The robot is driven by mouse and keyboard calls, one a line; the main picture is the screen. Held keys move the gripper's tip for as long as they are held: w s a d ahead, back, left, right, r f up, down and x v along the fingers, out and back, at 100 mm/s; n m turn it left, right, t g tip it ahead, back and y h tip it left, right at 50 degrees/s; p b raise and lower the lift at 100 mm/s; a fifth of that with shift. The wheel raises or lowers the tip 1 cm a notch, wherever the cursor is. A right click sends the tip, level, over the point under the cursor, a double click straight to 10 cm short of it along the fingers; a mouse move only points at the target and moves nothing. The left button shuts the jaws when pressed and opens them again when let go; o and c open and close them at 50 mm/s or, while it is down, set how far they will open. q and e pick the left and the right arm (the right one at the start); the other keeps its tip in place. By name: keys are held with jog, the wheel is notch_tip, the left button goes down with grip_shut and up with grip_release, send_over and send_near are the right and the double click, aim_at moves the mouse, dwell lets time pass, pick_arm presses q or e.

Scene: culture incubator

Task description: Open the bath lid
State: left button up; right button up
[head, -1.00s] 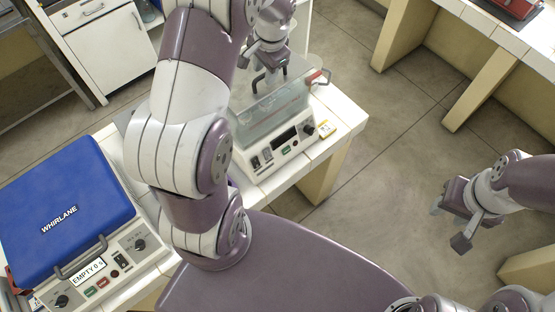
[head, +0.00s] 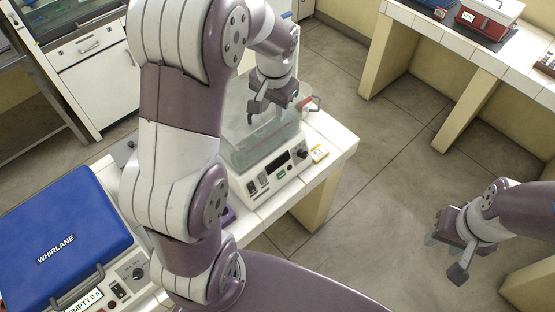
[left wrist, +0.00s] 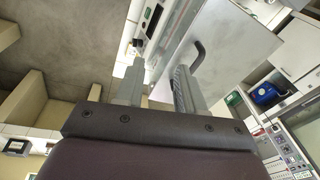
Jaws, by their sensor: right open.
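The water bath (head: 272,172) stands on the white tiled bench, its control panel facing me. Its see-through lid (head: 238,133) is above the body; I cannot tell its exact angle. My left gripper (head: 262,108) is over the lid, with its fingers apart. In the left wrist view the left gripper (left wrist: 158,88) is open, and a dark bent lid handle (left wrist: 198,50) on the grey panel shows just beyond the right-hand fingertip. I cannot tell whether they touch. My right gripper (head: 450,245) is open and empty over the floor at the right.
A blue-lidded WHIRLANE unit (head: 62,225) stands on the bench at the left. A second bench (head: 455,35) is at the upper right. Open floor lies between.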

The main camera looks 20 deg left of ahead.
pick_arm(q)
jog(key=s+d+f+n+b, duration=0.1)
jog(key=s+d+f+b, duration=0.3)
jog(key=f, duration=0.5)
jog(key=shift+s+h+b, duration=0.3)
jog(key=shift+s+b, duration=0.4)
jog(key=shift+s, duration=0.55)
pick_arm(e)
notch_tip(320, 180, down, 7)
jog(key=shift+d+r, duration=0.2)
jog(key=shift+d, duration=0.2)
pick_arm(q)
jog(key=shift+n, duration=0.3)
